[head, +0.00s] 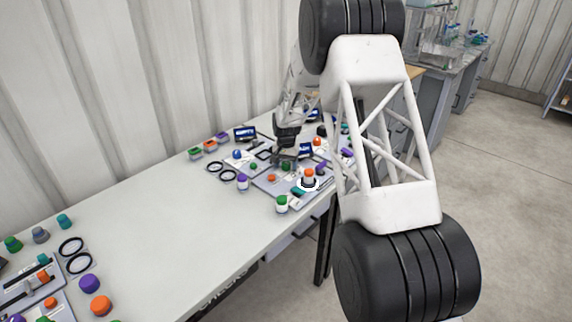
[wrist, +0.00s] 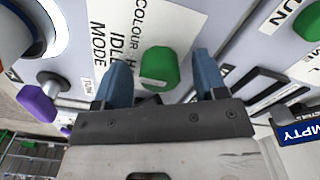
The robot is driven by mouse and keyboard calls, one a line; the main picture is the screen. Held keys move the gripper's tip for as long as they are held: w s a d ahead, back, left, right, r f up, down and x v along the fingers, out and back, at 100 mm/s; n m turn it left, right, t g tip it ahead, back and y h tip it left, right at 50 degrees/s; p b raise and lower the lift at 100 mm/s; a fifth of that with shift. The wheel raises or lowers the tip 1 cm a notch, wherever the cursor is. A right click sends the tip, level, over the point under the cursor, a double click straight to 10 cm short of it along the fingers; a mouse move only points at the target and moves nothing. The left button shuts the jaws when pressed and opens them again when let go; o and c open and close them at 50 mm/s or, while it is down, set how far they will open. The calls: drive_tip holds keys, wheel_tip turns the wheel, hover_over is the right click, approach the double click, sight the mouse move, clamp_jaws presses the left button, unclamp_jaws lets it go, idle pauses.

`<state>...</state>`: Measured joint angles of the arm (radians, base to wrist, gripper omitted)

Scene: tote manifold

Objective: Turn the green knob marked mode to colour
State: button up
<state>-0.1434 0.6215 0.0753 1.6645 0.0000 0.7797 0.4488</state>
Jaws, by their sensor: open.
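The green knob (wrist: 160,67) sits on a pale panel in the wrist view. A white label (wrist: 130,35) beside it reads COLOUR, IDLE and MODE, partly cut off by the frame edge. My gripper (wrist: 157,80) is open, with one blue finger on each side of the knob and a gap showing at both sides. I cannot tell whether either finger touches it. In the head view my gripper (head: 285,160) is over the panel on the bench, and the green knob (head: 286,167) shows small just under it.
A purple knob (wrist: 38,103) and another green knob (wrist: 307,22) flank the gripper in the wrist view. A blue display (wrist: 300,131) is at the right. On the bench (head: 160,220), bottles and black rings (head: 222,172) stand near the panel. The bench's middle is clear.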

drive_tip(key=shift+c, duration=0.4)
drive_tip(key=c, duration=0.8)
drive_tip(key=shift+c, duration=0.2)
drive_tip(key=shift+m, duration=0.4)
drive_tip(key=m, duration=0.9)
